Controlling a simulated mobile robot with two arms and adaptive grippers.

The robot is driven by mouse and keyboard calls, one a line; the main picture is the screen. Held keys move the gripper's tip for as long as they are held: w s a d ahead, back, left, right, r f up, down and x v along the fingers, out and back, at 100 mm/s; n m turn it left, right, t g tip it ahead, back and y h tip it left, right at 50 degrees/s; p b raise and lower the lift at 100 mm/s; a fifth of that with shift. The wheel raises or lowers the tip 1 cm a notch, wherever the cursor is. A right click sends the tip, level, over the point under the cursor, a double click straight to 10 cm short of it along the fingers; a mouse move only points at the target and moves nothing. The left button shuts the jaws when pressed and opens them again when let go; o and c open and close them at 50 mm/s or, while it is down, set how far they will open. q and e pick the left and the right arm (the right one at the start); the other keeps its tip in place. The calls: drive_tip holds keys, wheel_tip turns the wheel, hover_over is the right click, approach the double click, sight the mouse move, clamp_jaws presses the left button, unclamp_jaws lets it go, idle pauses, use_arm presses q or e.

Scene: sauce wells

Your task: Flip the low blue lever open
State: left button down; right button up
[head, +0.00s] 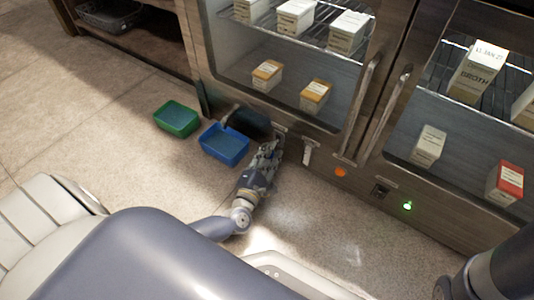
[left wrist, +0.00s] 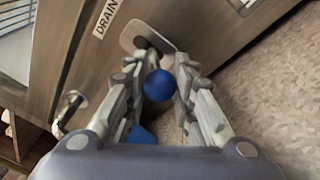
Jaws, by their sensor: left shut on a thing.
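The low blue lever shows as a round blue knob (left wrist: 157,85) in the left wrist view, in front of a metal plate (left wrist: 148,36) on the cabinet's lower front. My left gripper (left wrist: 160,78) has its two fingers on either side of the knob, shut on it. The rest of the lever is hidden or hard to make out. In the head view my left gripper (head: 270,148) is low at the cabinet front, just right of a blue tray, and the knob cannot be made out there. My right gripper is out of view.
A blue tray (head: 243,158) and a green tray (head: 162,126) stand on the floor by the cabinet (head: 330,145). A "DRAIN" label (left wrist: 105,17) is near the plate. Door handles (head: 386,118) stick out above right.

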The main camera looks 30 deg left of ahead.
use_arm(q)
drive_tip(key=shift+f, duration=0.15)
drive_tip(key=c, duration=1.3)
unclamp_jaws()
drive_tip(key=shift+s+d, duration=0.15)
drive_tip(key=shift+s, duration=1.1)
drive_tip(key=shift+s+d, duration=0.2)
drive_tip(key=shift+s, duration=1.1)
drive_tip(key=shift+s+d, duration=0.15)
drive_tip(key=shift+s, duration=1.1)
